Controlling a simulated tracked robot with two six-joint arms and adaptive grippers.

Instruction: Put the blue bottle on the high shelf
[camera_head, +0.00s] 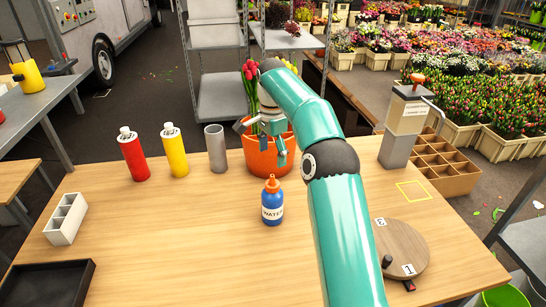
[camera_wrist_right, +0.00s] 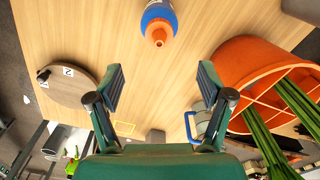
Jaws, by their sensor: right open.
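The blue bottle (camera_head: 272,209), with an orange cap and a white "WATER" label, stands upright on the wooden table (camera_head: 200,255). My right gripper (camera_head: 262,138) is open and empty above and behind the bottle, in front of the orange pot. In the right wrist view the bottle (camera_wrist_right: 157,14) is at the top edge, beyond my two spread fingers (camera_wrist_right: 162,82) and apart from them. A grey shelf rack (camera_head: 217,36) stands behind the table; I cannot tell which level is the high shelf. My left gripper is not in view.
The orange pot (camera_head: 262,160) with tulips is close to my right gripper. Red (camera_head: 133,158) and yellow (camera_head: 175,152) cans and a grey cylinder (camera_head: 216,150) stand left of it. A round wooden board (camera_head: 405,245) lies right. The table's front middle is clear.

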